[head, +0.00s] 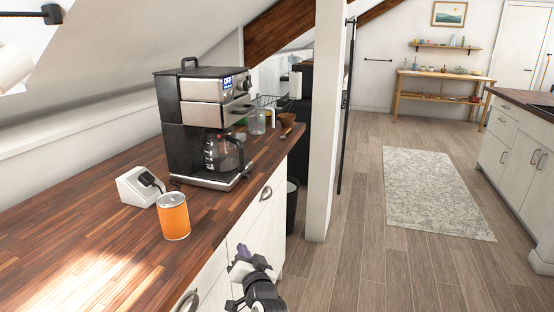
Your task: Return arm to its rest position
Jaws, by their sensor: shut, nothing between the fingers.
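My gripper (243,263) shows at the bottom middle of the head view, in front of the white cabinet drawers and lower than the wooden countertop (85,232). It is shut and empty, apart from the things on the counter. The rest of my arm is mostly cut off by the lower edge of the picture.
On the counter stand an orange can (174,217), a white socket box (139,187) with a black plug, and a coffee maker (202,125) with a glass pot. A white post (326,130) rises right of the counter. Open floor (345,230) and a rug (432,192) lie beyond.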

